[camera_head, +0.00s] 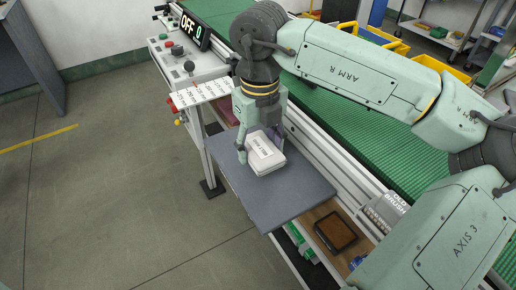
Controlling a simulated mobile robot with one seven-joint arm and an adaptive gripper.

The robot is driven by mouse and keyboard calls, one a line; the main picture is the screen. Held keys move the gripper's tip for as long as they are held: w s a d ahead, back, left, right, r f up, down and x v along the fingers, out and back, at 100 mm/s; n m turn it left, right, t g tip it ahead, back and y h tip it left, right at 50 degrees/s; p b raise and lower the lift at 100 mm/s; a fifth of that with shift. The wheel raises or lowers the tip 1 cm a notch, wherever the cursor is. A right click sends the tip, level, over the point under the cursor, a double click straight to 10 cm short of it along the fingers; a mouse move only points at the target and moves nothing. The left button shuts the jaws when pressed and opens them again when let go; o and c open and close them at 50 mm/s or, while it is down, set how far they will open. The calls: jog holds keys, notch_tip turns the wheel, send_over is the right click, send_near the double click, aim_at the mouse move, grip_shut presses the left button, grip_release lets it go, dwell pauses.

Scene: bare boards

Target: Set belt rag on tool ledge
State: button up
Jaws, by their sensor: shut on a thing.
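The belt rag appears to be the folded white block with small dark lettering (266,161), over the grey flat ledge (287,202) at the side of the conveyor. I take this ledge to be the tool ledge. My gripper (261,146) points down from above and is shut on the white block, with one finger at its left side and the other at its upper right. The block looks level and lies within the ledge's outline. I cannot tell whether its underside touches the ledge.
The ledge is bare around the block, mostly toward its front. A green conveyor belt (345,140) runs behind it. A control box (185,62) and a label strip (199,92) stand at upper left. A lower wooden shelf holds a dark-framed brown item (336,231). Open floor lies left.

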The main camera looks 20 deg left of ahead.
aim_at(258, 154)
jog(key=shift+w+a+f, duration=0.15)
jog(key=shift+w+a, duration=0.15)
jog(key=shift+w, duration=0.05)
notch_tip(258, 154, down, 3)
jog(key=shift+p, duration=0.6)
jog(key=shift+f+b, duration=0.4)
jog(key=o, duration=1.1)
jog(key=shift+r, duration=0.1)
jog(key=shift+r, duration=0.1)
jog(key=shift+r+p, duration=0.25)
jog(key=shift+p, duration=0.25)
notch_tip(258, 154, up, 12)
jog(key=shift+f+b, duration=0.15)
jog(key=shift+b, duration=0.95)
